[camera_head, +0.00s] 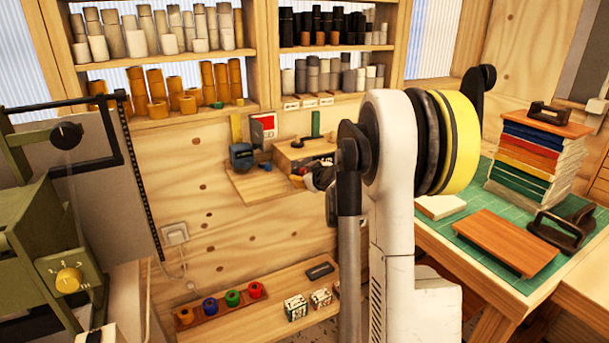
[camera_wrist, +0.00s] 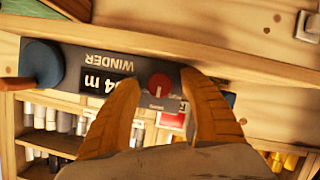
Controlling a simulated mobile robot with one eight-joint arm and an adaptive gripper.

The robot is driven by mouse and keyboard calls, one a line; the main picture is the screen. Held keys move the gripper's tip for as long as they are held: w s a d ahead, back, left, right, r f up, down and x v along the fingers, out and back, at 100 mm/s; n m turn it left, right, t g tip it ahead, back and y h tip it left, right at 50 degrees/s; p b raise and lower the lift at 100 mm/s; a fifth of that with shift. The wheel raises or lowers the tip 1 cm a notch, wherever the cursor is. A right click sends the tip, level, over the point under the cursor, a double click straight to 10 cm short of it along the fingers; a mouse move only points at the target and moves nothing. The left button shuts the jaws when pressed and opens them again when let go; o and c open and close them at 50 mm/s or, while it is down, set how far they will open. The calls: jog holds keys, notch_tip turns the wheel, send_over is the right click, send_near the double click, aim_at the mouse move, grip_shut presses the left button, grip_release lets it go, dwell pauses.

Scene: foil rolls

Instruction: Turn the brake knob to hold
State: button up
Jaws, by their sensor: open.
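The winder (camera_wrist: 75,68) shows upside down in the wrist view, with a dark panel, a "WINDER" label and a display partly hidden by a finger. A small round red knob (camera_wrist: 159,84) sits on its panel, with a pale line pointing down in the picture. The tiny labels around it are too blurred to read. My gripper (camera_wrist: 161,80) is open, its two orange fingertips on either side of the red knob; I cannot tell if they touch it. In the head view my gripper (camera_head: 304,177) is small beside the wooden shelf, and my arm hides part of the winder.
A blue dispenser (camera_head: 241,156) and a red-and-white sign (camera_head: 263,126) stand close by. Shelves of rolls (camera_head: 160,85) are above. A green machine with a yellow dial (camera_head: 68,280) is at left, and a table with a green mat (camera_head: 470,225) at right.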

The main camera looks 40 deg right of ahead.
grip_shut()
jog(key=m+y+p, duration=0.1)
jog(key=m+y, duration=0.2)
jog(key=m, duration=0.1)
jog(key=shift+d+t, duration=0.1)
jog(key=shift+t, duration=0.2)
jog(key=m+t+y, duration=0.1)
jog(key=m+y, duration=0.1)
jog(key=m, duration=0.2)
jog(key=shift+b, duration=0.35)
dwell(0.7)
grip_release()
jog(key=shift+s, duration=0.1)
